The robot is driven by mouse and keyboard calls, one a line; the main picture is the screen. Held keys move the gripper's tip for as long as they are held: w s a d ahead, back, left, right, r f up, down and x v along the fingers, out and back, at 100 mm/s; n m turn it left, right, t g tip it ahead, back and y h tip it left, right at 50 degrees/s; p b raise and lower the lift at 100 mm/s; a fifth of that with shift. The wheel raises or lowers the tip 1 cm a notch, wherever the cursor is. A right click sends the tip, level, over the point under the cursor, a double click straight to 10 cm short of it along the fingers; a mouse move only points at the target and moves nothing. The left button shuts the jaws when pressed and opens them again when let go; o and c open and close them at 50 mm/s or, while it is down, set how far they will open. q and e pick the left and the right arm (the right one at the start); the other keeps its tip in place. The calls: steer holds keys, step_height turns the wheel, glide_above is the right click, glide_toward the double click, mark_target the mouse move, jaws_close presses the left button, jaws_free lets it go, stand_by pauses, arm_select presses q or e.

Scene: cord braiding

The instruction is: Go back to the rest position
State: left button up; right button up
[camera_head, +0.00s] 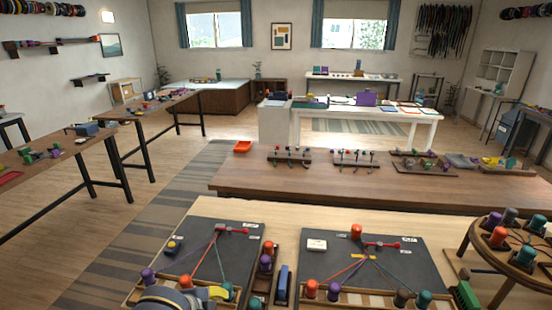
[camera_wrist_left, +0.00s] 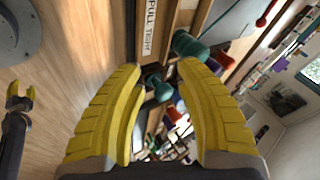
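My left gripper (camera_wrist_left: 160,70) is open in the left wrist view, its two yellow fingers apart with nothing held between them. A teal bobbin (camera_wrist_left: 187,44) shows beyond its fingertips. In the head view the left gripper (camera_head: 218,293) is at the bottom edge, close to the teal bobbin (camera_head: 228,290) of the left braiding board (camera_head: 190,250). A purple bobbin (camera_head: 148,275) and an orange bobbin (camera_head: 185,282) are in the same front row. Their cords run up to a red clamp (camera_head: 232,230). My right gripper (camera_wrist_left: 20,92) shows small in the left wrist view, its yellow tips apart.
A second dark board (camera_head: 395,260) with several bobbins and spread cords stands to the right. Between the boards are a narrow bobbin rack (camera_head: 265,265) and a blue object (camera_head: 283,280). A round wooden stand (camera_head: 515,250) with bobbins is at the far right.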

arm_select(q)
steer(key=s+a+f+n+y, duration=0.45)
steer(key=s+a, duration=0.35)
steer(key=s, duration=0.2)
steer(key=s+a+f+n+y, duration=0.4)
steer(key=s+a+f+n, duration=0.15)
steer(key=s+a, duration=0.3)
steer(key=s+d+f+g+h, duration=0.1)
steer(key=s+d+f+h, duration=0.15)
steer(key=f, duration=1.35)
steer(key=s+d+f+g+h, duration=0.1)
steer(key=s+d+f, duration=0.15)
steer(key=f, duration=1.25)
steer(key=s+f+n+g+h, duration=0.1)
steer(key=s+f+n+g, duration=0.2)
steer(key=s+f, duration=1.7)
steer(key=shift+s+d+f+n+h, duration=0.15)
steer(key=shift+s+d+n+h, duration=0.15)
steer(key=shift+s+d, duration=0.05)
